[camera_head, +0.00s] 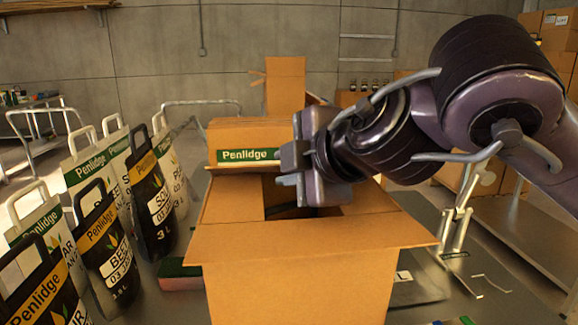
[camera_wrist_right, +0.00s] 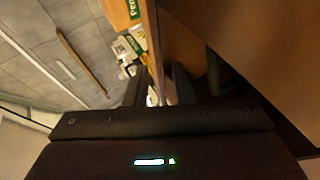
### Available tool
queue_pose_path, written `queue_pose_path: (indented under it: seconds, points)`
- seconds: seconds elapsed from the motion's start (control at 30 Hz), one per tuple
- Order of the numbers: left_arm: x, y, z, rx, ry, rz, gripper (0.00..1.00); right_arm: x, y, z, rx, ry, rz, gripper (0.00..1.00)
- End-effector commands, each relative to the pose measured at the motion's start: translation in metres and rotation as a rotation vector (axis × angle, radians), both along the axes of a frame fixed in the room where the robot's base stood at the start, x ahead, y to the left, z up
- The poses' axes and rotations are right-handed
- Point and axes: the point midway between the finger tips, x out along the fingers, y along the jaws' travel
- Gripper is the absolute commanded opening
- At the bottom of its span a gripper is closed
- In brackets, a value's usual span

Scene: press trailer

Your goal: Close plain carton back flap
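The plain carton (camera_head: 300,270) stands open in the middle of the head view, its front flap (camera_head: 310,237) folded outward toward me. Its dark inside shows behind that flap. The back flap is hard to make out; a thin brown edge (camera_head: 235,170) shows at the carton's back. My right gripper (camera_head: 289,164) reaches in from the right, above the carton's rear opening. In the right wrist view its two fingers (camera_wrist_right: 158,90) are apart, with a cardboard edge (camera_wrist_right: 153,45) running down toward the gap. I cannot tell whether they touch it. My left gripper is not in view.
Several Penlidge bags (camera_head: 152,195) stand close along the left. A carton with a green Penlidge label (camera_head: 248,155) stands just behind the plain carton. A metal stand (camera_head: 458,215) is at the right on the grey table. Boxes are stacked at the far right.

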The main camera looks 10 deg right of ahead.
Motion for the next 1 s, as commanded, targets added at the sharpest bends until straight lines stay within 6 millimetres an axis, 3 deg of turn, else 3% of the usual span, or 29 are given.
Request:
queue_pose_path:
  seconds: [0.33, 0.7, 1.0]
  points:
    - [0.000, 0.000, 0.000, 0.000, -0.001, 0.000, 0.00, -0.003, -0.002, 0.003, 0.001, -0.002, 0.001, 0.25]
    - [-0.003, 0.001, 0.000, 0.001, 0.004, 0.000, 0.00, -0.048, -0.024, 0.028, 0.001, -0.006, -0.002, 0.25]
    - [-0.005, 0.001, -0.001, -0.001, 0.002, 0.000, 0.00, -0.063, -0.031, 0.034, 0.001, 0.000, 0.000, 0.25]
